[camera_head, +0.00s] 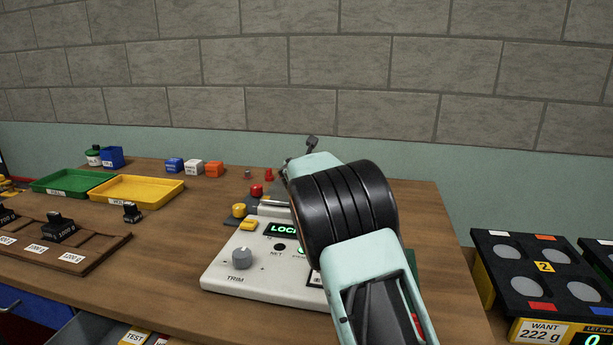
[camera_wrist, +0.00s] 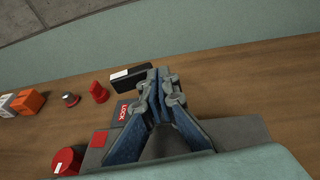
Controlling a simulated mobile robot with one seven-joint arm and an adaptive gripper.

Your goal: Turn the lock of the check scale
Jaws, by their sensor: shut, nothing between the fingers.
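The check scale (camera_head: 222,277) is a pale box on the bench. It has a grey trim knob (camera_head: 242,258) and a green-lit display (camera_head: 283,230) showing letters that begin "LOC". My arm covers its right part. In the wrist view a grey plate with a red LOCK label (camera_wrist: 122,113) lies just left of my gripper (camera_wrist: 160,82). The fingers are together and empty, over the plate's right side. A black bar with a white strip (camera_wrist: 131,78) lies beside the fingertips. The lock's turning part cannot be made out; the fingers may hide it.
A red round knob (camera_wrist: 68,160) and a red peg (camera_wrist: 98,92) stand left of the gripper. Yellow (camera_head: 137,190) and green (camera_head: 66,182) trays and a wooden weight rack (camera_head: 95,243) are at left. Coloured blocks (camera_head: 214,169) stand behind. A black four-well panel (camera_head: 538,268) is at right.

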